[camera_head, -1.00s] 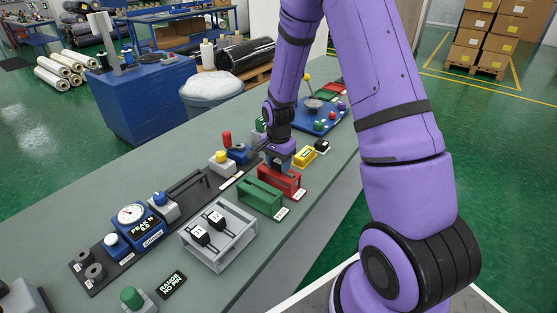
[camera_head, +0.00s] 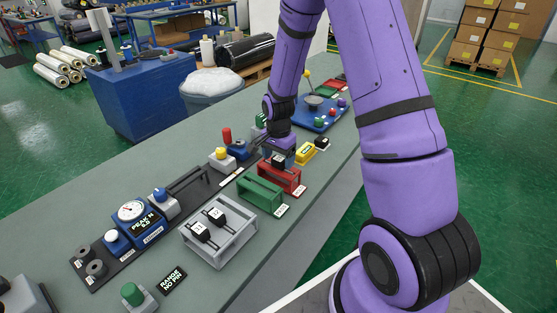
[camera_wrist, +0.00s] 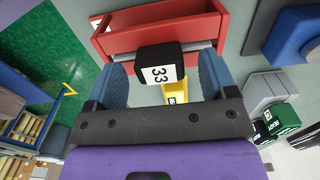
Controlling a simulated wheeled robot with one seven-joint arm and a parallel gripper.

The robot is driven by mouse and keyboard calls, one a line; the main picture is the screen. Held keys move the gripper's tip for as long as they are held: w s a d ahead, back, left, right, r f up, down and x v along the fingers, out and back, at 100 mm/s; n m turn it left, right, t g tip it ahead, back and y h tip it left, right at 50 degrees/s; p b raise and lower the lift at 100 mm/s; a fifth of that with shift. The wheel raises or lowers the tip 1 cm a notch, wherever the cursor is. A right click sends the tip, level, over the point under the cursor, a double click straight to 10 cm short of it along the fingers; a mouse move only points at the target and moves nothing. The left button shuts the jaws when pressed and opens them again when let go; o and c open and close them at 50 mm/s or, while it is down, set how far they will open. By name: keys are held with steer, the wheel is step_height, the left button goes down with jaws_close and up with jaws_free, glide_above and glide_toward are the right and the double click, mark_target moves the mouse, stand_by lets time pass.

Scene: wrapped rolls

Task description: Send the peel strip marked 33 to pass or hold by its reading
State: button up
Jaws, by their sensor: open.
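The peel strip marked 33 (camera_wrist: 160,68) shows its black head and white label in the wrist view. It is at the red rack (camera_wrist: 205,28), which also shows in the head view (camera_head: 280,178). My gripper (camera_wrist: 163,72) is open, with one blue finger on each side of the black head and visible gaps between. In the head view my gripper (camera_head: 281,156) is at the red rack. A green rack (camera_head: 260,191) stands beside it, empty. A blue gauge (camera_head: 137,220) shows "PEAK N" and a number too small to read surely.
A grey rack (camera_head: 218,247) holds two black-headed strips. A yellow block (camera_head: 305,152) and a black block (camera_head: 322,142) stand just right of the red rack. A sign reads "RANGE NO PIN" (camera_head: 172,281).

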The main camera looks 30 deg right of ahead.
step_height(320, 180, up, 10)
stand_by(0.4)
steer(key=shift+f, duration=0.15)
steer(key=s+a+r+n+t, duration=0.1)
steer(key=s+a+r+n, duration=0.15)
steer(key=s+r, duration=0.45)
steer(key=s+a+r+n+t, duration=0.1)
steer(key=s+a+r+n, duration=0.2)
steer(key=r, duration=0.7)
steer(key=s+a+r+n+t, duration=0.1)
steer(key=s+r+n, duration=0.3)
steer(key=s, duration=0.4)
steer(key=s+r+n+t, duration=0.2)
steer(key=s+r+n, duration=0.2)
steer(key=s, duration=0.5)
steer(key=shift+s+a, duration=0.25)
steer(key=shift+a, duration=0.15)
